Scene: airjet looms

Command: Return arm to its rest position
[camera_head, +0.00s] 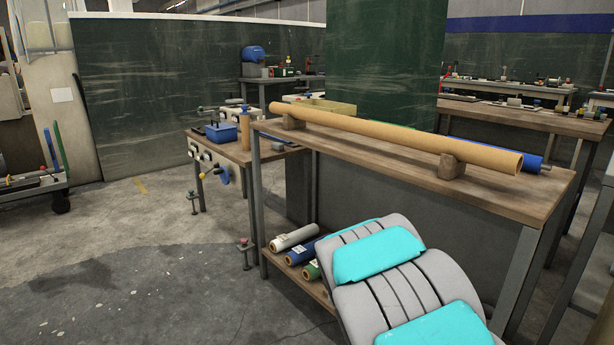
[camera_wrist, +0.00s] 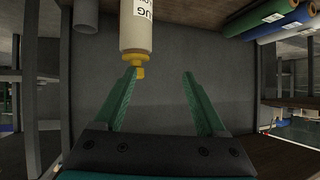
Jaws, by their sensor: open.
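My gripper (camera_wrist: 159,72) shows in the wrist view with its two green fingers spread apart and nothing held between them. A pale bottle (camera_wrist: 136,28) with a yellow cap and a white label enters from the top edge, its cap close to the left fingertip; I cannot tell whether they touch. In the head view my grey and cyan arm rises at the lower right, in front of the wooden workbench (camera_head: 350,147). My gripper is hidden there.
A long tan tube (camera_head: 400,135) lies on wooden supports on the workbench. Wrapped rolls (camera_head: 294,238) lie on its lower shelf, close to my arm; rolls also show in the wrist view (camera_wrist: 285,22). A side table (camera_head: 240,155) stands behind left.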

